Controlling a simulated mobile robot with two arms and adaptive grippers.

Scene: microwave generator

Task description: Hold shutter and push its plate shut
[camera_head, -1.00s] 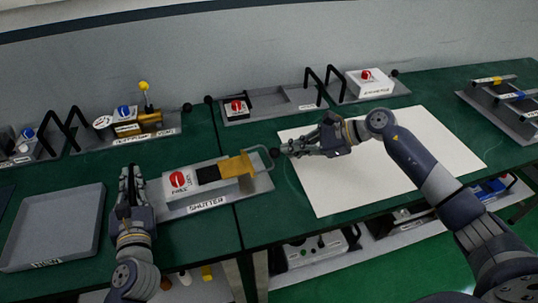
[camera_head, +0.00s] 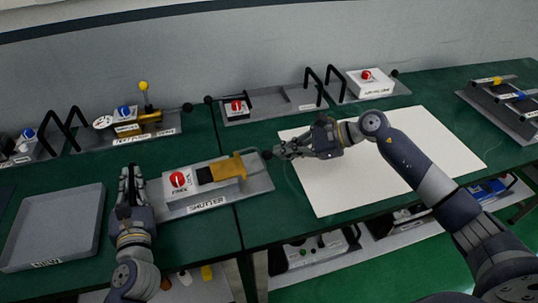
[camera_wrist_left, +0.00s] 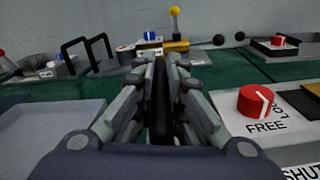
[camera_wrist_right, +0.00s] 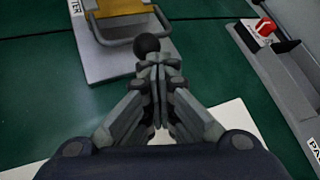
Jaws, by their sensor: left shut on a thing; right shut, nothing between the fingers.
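The shutter (camera_head: 252,187) is a grey base on the near table with a white box, a red knob (camera_head: 177,179) and a yellow plate (camera_head: 229,166). A strip of black window (camera_head: 205,175) shows left of the plate. A loop handle with a black ball (camera_wrist_right: 147,43) sits at the plate's right end. My left gripper (camera_head: 128,178) is at the base's left end, shut on a black upright bar, the shutter's handle (camera_wrist_left: 161,105). My right gripper (camera_head: 280,151) is shut and empty. Its fingertips (camera_wrist_right: 158,64) are at the ball; contact is hard to tell.
A grey tray (camera_head: 22,258) lies left of my left gripper. A white sheet (camera_head: 420,150) lies under my right arm. Other fixtures with black handles, one with a yellow-topped lever (camera_head: 144,87), stand along the back. The strip behind the shutter is clear.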

